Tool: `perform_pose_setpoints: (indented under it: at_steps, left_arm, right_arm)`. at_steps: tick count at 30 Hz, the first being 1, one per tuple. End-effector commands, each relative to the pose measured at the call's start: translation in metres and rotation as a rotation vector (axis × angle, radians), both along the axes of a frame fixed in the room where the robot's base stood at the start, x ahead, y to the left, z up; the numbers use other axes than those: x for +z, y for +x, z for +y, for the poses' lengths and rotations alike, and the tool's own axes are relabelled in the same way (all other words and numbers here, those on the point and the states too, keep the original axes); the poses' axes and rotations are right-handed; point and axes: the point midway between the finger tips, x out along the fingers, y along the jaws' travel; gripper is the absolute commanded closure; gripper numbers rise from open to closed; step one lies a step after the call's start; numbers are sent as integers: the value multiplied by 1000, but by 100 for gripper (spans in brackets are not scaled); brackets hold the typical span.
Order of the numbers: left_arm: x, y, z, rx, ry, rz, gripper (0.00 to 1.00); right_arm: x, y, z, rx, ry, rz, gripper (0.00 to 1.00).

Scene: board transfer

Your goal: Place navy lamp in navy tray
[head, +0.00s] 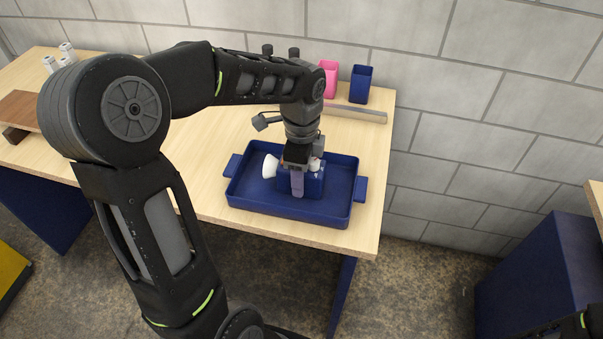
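The navy tray (247,199), with a handle at each end, sits on the wooden table near its right end. The navy lamp (285,187) is a navy block with a white cone (270,166) at its left side. It is within the tray's outline; I cannot tell whether its underside touches the tray floor. My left gripper (297,182) points down over the lamp, with one grey finger in front of the navy body. The other finger is hidden, so its grip is unclear. My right gripper is out of view.
A pink cup (329,78) and a navy cup (361,84) stand behind the tray near the wall. A grey bar (355,113) lies in front of them. White cylinders (66,52) and a brown board (19,111) are at the left. Another navy-sided table (540,265) stands at right.

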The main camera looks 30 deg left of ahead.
Motion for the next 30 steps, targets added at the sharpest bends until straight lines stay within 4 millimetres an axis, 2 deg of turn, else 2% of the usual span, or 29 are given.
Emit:
perform_pose_setpoints:
  at_steps: [6, 7, 14, 23, 26, 30]
  left_arm:
    - [-4, 0, 0, 0, 0, 0, 98]
    - [-3, 0, 0, 0, 0, 0, 45]
    - [-3, 0, 0, 0, 0, 0, 26]
    - [-1, 0, 0, 0, 0, 0, 26]
    - [4, 0, 0, 1, 1, -2, 26]
    - [21, 1, 1, 1, 1, -3, 26]
  right_arm:
    - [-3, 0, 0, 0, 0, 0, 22]
    - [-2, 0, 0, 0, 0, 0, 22]
    - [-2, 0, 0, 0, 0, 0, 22]
    - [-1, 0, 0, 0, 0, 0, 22]
    - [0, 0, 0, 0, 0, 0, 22]
    - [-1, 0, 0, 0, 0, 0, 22]
